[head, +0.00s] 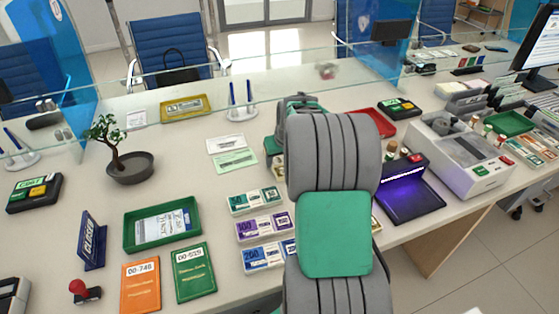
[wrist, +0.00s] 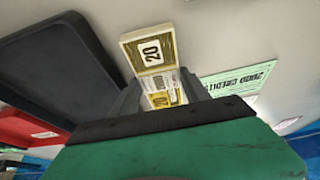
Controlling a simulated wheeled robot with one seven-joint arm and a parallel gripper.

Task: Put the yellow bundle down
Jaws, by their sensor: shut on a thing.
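The yellow bundle (wrist: 148,50), marked 20, shows in the wrist view between the dark fingers of my gripper (wrist: 158,92). My gripper is shut on it, and the green gripper body hides its near end. I cannot tell from this view whether the bundle touches the counter below.
On the counter stand banknote boxes (head: 262,227), a green tray (head: 128,243), a red tray (head: 384,124) and a purple-lit device (head: 408,205). A glass screen (head: 230,98) runs behind.

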